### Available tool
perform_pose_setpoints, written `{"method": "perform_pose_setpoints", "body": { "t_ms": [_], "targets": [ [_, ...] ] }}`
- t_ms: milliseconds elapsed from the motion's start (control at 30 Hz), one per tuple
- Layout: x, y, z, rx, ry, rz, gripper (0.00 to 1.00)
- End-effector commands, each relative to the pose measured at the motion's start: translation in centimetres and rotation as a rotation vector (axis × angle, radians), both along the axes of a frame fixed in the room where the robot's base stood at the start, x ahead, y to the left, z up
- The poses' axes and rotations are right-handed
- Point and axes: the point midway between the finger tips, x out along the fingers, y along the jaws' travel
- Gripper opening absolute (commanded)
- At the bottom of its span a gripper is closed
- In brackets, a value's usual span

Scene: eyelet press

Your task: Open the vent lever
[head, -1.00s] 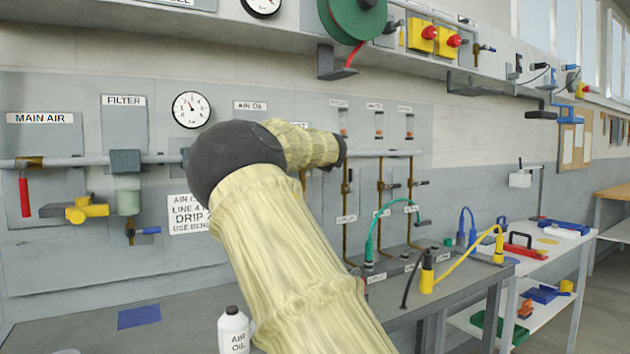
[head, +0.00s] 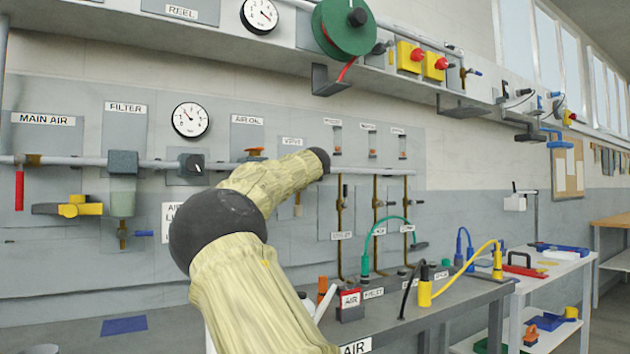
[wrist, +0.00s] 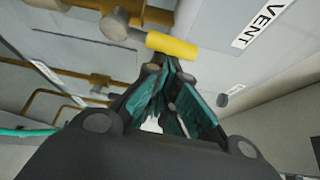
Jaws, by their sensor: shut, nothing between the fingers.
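In the wrist view a short yellow bar (wrist: 172,45) on a grey round stem stands beside a white VENT label (wrist: 258,24); I take it for the vent lever. My gripper (wrist: 162,69) is shut and empty, its teal-padded fingers converging just short of the yellow bar. I cannot tell whether the tips touch it. In the head view the VENT label (head: 292,141) shows on the wall panel, above my arm's end. My forearm hides the lever and the gripper there.
Brass pipes (head: 340,215) drop right of my arm.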

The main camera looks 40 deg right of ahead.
Motion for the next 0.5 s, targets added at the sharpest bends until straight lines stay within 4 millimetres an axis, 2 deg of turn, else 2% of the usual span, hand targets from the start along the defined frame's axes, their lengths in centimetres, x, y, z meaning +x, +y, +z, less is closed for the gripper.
{"method": "perform_pose_setpoints", "body": {
  "t_ms": [500],
  "targets": [
    [0.17, 0.48, 0.23, 0.000, -0.002, 0.002, 0.00]
  ]
}}
